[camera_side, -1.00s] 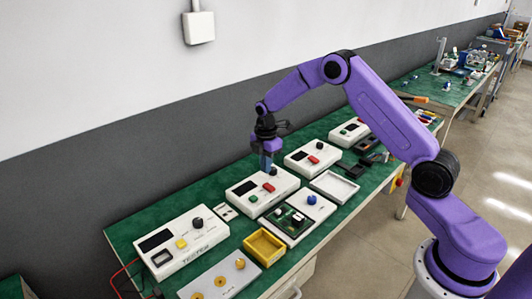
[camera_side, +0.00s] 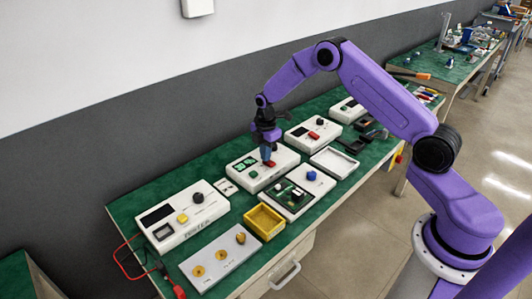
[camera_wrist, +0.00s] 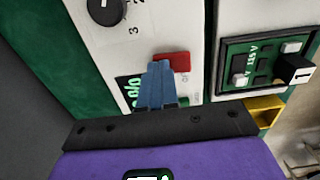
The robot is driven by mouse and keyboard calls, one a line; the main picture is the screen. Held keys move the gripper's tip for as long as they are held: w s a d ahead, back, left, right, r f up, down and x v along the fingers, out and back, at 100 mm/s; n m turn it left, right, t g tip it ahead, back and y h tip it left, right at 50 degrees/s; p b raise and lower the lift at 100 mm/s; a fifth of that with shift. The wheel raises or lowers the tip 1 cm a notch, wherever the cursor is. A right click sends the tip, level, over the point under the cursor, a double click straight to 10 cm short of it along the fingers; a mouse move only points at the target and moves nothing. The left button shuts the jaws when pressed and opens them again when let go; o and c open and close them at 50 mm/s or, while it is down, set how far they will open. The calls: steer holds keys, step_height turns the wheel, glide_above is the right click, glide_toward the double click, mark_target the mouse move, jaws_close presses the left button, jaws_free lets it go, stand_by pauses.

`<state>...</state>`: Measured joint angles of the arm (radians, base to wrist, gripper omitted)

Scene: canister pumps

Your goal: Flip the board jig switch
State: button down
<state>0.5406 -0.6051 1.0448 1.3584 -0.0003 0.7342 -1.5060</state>
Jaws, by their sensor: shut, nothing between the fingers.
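A white instrument box (camera_side: 285,158) in the middle of the bench has a red switch (camera_side: 271,163) on its top. The switch also shows in the wrist view (camera_wrist: 180,62), and the box's display (camera_wrist: 128,88) glows with green figures there. My gripper (camera_side: 267,160) points down over this box, its fingers shut and empty. In the wrist view the closed blue fingertips (camera_wrist: 160,66) are right at the red switch's left edge and cover part of it. Whether they touch it I cannot tell. A white jig plate with a green circuit board (camera_side: 289,195) and a blue knob (camera_side: 311,175) lies in front of the box.
A yellow tray (camera_side: 264,222) and a plate with yellow discs (camera_side: 219,263) stand near the front edge. A white tester (camera_side: 181,217) is at left, another white box (camera_side: 313,132) farther right. A dark knob (camera_wrist: 105,10) sits near the switch.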

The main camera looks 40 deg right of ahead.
mark_target(269, 162)
steer(key=shift+s, duration=0.15)
steer(key=shift+s+r, duration=0.2)
steer(key=shift+s, duration=0.45)
steer(key=shift+r, duration=0.1)
step_height(269, 162, up, 14)
stand_by(0.6)
steer(key=shift+w+d, duration=0.1)
steer(key=shift+w, duration=0.6)
steer(key=shift+f, duration=0.2)
step_height(269, 162, down, 14)
stand_by(0.5)
